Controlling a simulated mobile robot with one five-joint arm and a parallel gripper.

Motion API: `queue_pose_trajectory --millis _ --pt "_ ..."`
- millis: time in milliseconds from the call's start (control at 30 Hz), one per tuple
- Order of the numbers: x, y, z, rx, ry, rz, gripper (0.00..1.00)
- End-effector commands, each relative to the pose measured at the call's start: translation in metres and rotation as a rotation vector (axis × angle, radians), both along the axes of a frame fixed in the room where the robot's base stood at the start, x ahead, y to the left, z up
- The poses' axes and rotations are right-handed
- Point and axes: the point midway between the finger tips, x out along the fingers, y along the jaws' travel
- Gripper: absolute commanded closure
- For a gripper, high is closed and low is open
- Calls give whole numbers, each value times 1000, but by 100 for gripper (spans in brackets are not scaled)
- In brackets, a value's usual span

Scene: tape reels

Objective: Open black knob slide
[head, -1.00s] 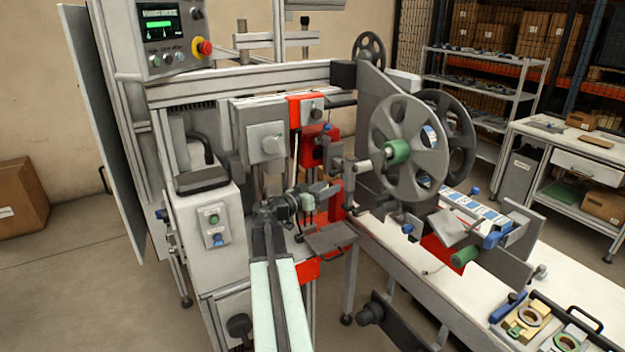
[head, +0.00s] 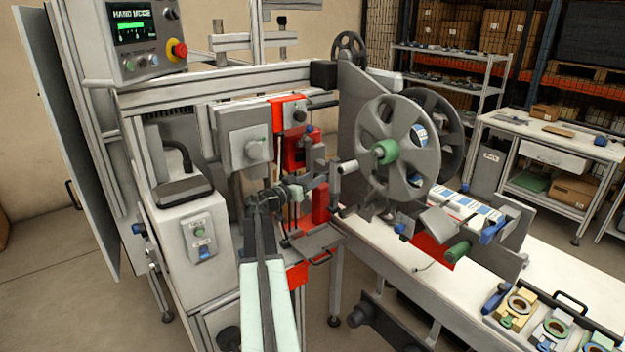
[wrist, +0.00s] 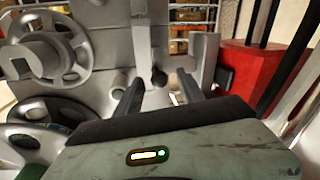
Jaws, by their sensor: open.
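My gripper (head: 318,182) is open and empty at the end of my arm, in front of the machine's red and grey middle part in the head view. In the wrist view its two dark fingers (wrist: 160,92) stand apart. A dark knob (wrist: 158,78) on a grey upright shows between and beyond them; I cannot tell if they touch it. In the head view a black knob (head: 299,116) sits on a grey plate over a red part, above my gripper. I cannot tell whether these are the same knob, or which belongs to the slide.
Large grey reels (head: 398,152) stand to the right of my gripper. A red block (wrist: 247,80) is close on the right in the wrist view. A grey plate (head: 312,240) lies below my gripper. A control panel (head: 146,38) is at upper left. A white bench (head: 470,300) extends right.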

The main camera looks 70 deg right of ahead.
Motion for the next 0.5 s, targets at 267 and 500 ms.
queue_pose_trajectory --millis 267,500 --pt "-3 -7 0 0 0 2 54" --pt "-2 -7 0 0 0 2 100"
